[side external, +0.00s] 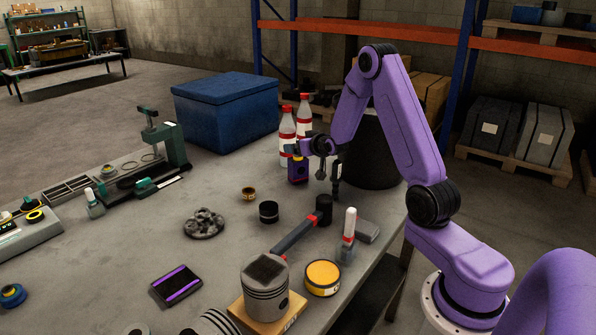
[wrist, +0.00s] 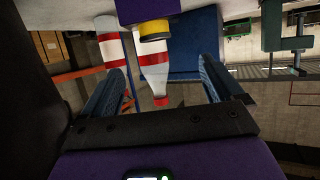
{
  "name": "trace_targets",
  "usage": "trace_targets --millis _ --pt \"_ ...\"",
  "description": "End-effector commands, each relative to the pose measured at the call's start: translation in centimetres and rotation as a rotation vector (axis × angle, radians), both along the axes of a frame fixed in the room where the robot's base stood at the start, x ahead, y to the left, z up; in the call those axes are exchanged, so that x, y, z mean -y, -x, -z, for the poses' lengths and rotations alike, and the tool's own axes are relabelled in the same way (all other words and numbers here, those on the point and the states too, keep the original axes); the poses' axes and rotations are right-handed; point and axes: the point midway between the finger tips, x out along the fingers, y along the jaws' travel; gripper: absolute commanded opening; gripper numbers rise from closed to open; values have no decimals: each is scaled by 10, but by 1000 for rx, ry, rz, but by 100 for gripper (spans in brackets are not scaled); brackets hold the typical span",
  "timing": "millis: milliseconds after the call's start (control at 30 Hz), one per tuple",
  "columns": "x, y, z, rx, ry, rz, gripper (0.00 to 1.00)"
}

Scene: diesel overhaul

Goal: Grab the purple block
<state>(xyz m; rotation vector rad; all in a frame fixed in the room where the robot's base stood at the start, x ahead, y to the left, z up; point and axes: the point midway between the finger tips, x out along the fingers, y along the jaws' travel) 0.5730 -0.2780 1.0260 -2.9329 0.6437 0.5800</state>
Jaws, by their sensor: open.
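A purple block (side external: 297,172) with a yellow part stands on the table near the bottles. In the wrist view, which is upside down, the purple block (wrist: 145,10) shows at the top edge, partly cut off, with its yellow and dark round part towards the fingers. My gripper (side external: 292,150) is just above the block, pointing roughly sideways. In the wrist view my gripper (wrist: 161,68) has its two fingers wide apart with nothing held. The exact gap to the block is hard to tell.
Two white bottles with red caps (side external: 287,135) stand just behind the block. A blue bin (side external: 226,108) is behind to the left, a black bucket (side external: 375,150) to the right. A hammer (side external: 297,232) and a dark pad with a purple stripe (side external: 177,284) lie nearer the front.

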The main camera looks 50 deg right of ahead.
Motion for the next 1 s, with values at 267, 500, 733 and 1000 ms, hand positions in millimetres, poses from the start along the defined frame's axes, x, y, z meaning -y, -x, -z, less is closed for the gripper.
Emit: trace_targets --millis 267,500,733,1000 --pt "-1 1 38 -5 -2 -1 94" --pt "-1 0 50 -2 -1 -2 94" --pt "4 -10 65 0 0 -1 94" --pt "16 -36 77 -1 0 -1 94"
